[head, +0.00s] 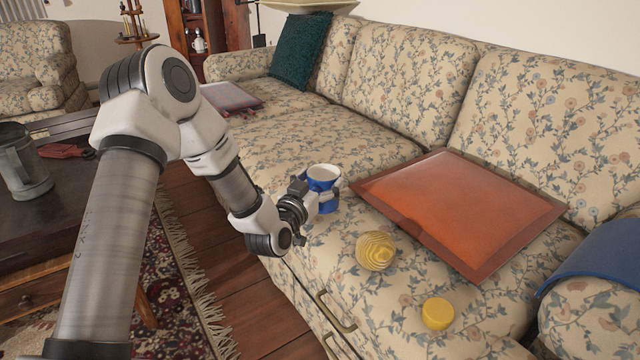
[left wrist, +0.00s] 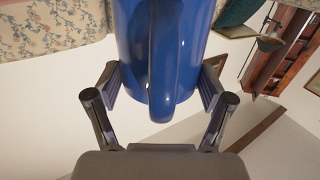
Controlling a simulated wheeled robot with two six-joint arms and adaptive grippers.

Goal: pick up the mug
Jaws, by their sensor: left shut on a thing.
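A blue mug (head: 322,187) with a white inside is upright at the sofa's front edge in the head view. My left gripper (head: 317,200) is shut on it from the left. In the left wrist view the blue mug (left wrist: 165,45) fills the space between the two fingers of my left gripper (left wrist: 160,92), with its handle pointing towards the palm. I cannot tell whether the mug's base touches the seat. My right gripper is not in view.
A yellow striped ball (head: 376,251) and a yellow round piece (head: 437,314) lie on the flowered sofa (head: 320,130) near its front edge. An orange cushion (head: 460,210) lies behind them. A dark table with a grey tankard (head: 22,165) stands at left.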

